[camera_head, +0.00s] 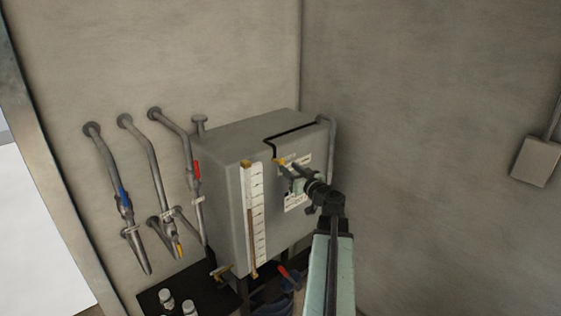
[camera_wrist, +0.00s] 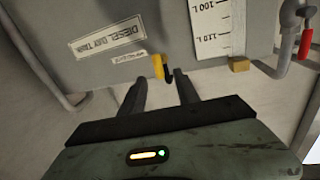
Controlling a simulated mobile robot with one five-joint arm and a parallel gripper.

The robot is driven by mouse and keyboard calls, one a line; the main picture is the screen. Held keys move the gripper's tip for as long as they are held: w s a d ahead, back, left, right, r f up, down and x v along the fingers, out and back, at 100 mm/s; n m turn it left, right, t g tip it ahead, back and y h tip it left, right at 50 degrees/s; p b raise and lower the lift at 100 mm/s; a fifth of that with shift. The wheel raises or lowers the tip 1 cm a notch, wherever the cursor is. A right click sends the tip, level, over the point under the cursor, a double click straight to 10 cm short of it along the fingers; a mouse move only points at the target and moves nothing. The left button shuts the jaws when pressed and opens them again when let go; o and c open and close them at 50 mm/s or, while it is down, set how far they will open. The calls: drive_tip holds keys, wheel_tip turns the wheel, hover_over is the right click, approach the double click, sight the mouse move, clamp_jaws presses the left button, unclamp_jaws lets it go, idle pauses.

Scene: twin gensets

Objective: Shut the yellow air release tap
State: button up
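A small yellow tap handle (camera_wrist: 158,67) is on the front of the grey diesel day tank (camera_wrist: 120,75), beside a small white label too blurred to read. In the head view the yellow tap (camera_head: 281,161) shows at the upper front of the tank (camera_head: 222,170), near the end of a black pipe. My gripper (camera_wrist: 161,80) is open, its two dark fingers apart. The yellow handle and a black part beside it appear just beyond and between the fingertips. I cannot tell whether they touch. In the head view my gripper (camera_head: 289,172) partly covers the tank's labels.
A white level gauge (camera_head: 257,215) stands on the tank front, left of my gripper. Pipes on the left wall carry blue (camera_head: 124,198), yellow (camera_head: 179,249) and red (camera_head: 196,170) handles. A black tray with bottles (camera_head: 167,300) is below. The right wall is mostly bare.

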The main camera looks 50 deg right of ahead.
sight(283, 161)
drive_tip(key=x, duration=0.6)
drive_tip(key=shift+w, duration=0.2)
clamp_jaws()
drive_tip(key=shift+s+m, duration=0.1)
drive_tip(key=shift+m, duration=0.2)
drive_tip(key=m+p, duration=0.2)
drive_tip(key=m, duration=0.1)
drive_tip(key=shift+d+r+m+g, duration=0.1)
drive_tip(key=shift+d+m+g, duration=0.1)
drive_tip(key=shift+m+g, duration=0.15)
drive_tip(key=m+y+p, duration=0.1)
drive_tip(key=m, duration=0.3)
drive_tip(key=shift+d+g, duration=0.15)
drive_tip(key=shift+g, duration=0.2)
drive_tip(key=m, duration=0.1)
drive_tip(key=m+y+p, duration=0.1)
drive_tip(key=m, duration=0.1)
drive_tip(key=shift+d+f+m, duration=0.15)
drive_tip(key=shift+f+m, duration=0.1)
drive_tip(key=shift+f+m+y, duration=0.15)
drive_tip(key=shift+m+y, duration=0.45)
drive_tip(key=shift+m, duration=1.1)
